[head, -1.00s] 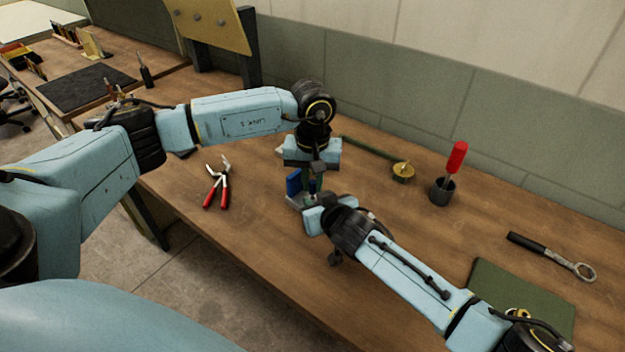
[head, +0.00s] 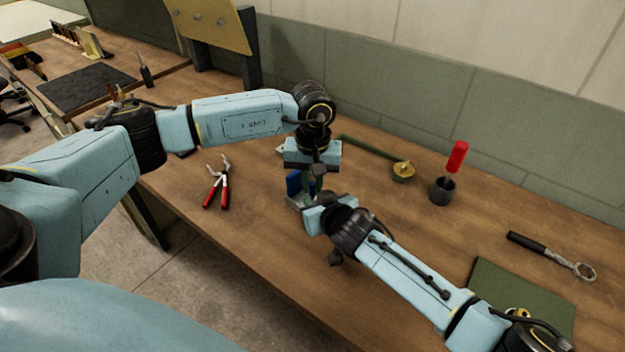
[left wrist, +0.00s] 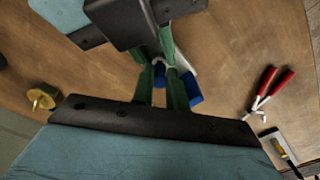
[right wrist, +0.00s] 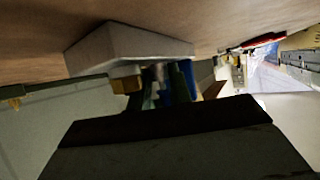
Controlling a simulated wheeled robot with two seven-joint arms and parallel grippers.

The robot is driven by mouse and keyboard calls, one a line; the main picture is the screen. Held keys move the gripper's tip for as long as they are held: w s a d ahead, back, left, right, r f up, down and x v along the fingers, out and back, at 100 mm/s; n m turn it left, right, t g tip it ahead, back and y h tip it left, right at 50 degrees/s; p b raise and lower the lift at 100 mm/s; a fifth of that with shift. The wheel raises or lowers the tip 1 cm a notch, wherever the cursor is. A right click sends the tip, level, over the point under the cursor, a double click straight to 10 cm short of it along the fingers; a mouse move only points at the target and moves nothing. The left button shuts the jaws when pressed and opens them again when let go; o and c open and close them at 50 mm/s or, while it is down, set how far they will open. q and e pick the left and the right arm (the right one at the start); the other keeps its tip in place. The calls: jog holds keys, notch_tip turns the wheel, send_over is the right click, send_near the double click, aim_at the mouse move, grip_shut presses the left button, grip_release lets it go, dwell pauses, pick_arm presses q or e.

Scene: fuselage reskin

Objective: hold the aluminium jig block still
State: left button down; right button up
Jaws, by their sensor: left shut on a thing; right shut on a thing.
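The aluminium jig block (right wrist: 130,42) is a pale grey block in the right wrist view, resting against the wooden bench top beyond my right fingertips. In the head view only a grey edge of it (head: 295,203) shows, beside a blue part (head: 293,183). My left gripper (head: 314,184) points down over it from behind. My right gripper (head: 308,200) reaches in low from the front right. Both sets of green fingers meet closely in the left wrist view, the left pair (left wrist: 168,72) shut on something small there. What exactly each grips is largely hidden.
Red-handled pliers (head: 219,185) lie left of the grippers. A brass disc on a green rod (head: 402,171) lies behind right. A dark cup holds a red-handled tool (head: 456,160). A wrench (head: 552,256) and green mat (head: 510,290) lie right. The front middle bench is clear.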

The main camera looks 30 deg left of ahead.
aim_at(311, 184)
pick_arm(q)
jog(key=shift+f, duration=0.5)
pick_arm(e)
jog(key=shift+d+f, duration=0.3)
jog(key=shift+f, duration=0.15)
pick_arm(q)
jog(key=c, duration=1.4)
grip_release()
jog(key=shift+o, duration=0.4)
jog(key=shift+d, duration=0.15)
pick_arm(e)
jog(key=shift+s+a, duration=0.1)
pick_arm(q)
jog(key=shift+d, duration=0.1)
pick_arm(e)
jog(key=shift+r, duration=0.1)
pick_arm(q)
jog(key=shift+r, duration=0.5)
notch_tip(311, 184, up, 11)
jog(key=shift+s+a+r, duration=0.15)
jog(key=shift+a, duration=0.15)
